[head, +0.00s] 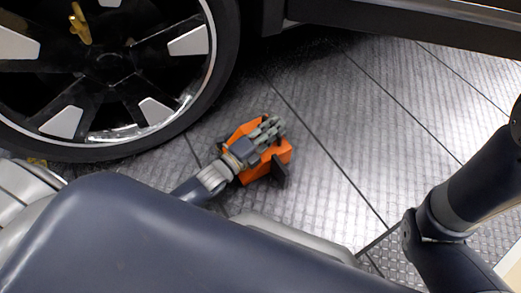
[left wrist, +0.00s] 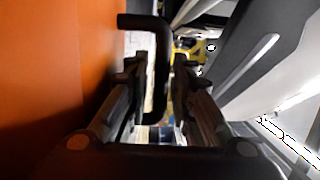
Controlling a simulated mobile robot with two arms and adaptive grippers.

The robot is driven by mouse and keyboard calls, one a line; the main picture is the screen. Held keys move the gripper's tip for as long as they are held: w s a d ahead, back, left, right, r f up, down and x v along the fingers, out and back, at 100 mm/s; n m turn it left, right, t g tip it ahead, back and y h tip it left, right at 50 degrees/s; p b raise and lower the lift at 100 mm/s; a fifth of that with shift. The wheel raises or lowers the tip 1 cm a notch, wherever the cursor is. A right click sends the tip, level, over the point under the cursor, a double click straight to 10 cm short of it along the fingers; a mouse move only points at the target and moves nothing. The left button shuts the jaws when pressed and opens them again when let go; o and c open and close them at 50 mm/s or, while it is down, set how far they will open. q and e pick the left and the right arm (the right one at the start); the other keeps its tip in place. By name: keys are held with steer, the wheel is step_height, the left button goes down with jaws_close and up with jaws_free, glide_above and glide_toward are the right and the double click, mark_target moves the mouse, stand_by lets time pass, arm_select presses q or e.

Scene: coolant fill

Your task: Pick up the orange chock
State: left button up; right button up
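The orange chock (head: 281,154) lies on the metal floor beside the car wheel, and my left gripper (head: 268,130) is over it, hiding part of it. In the left wrist view the chock's orange face (left wrist: 50,80) fills the left side, and its black bent handle (left wrist: 160,60) reaches between the fingers. My left gripper (left wrist: 160,85) is open, one finger on either side of the handle, with a gap showing on the right side. Whether either finger touches the handle cannot be told. My right gripper is out of view.
A large car wheel (head: 110,60) stands to the upper left, close to the chock. The car's dark sill (head: 410,22) runs along the top. The ribbed metal floor (head: 350,120) right of the chock is clear.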

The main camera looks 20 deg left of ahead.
arm_select(q)
steer(key=shift+c, duration=0.6)
jaws_close()
steer(key=shift+r, duration=0.25)
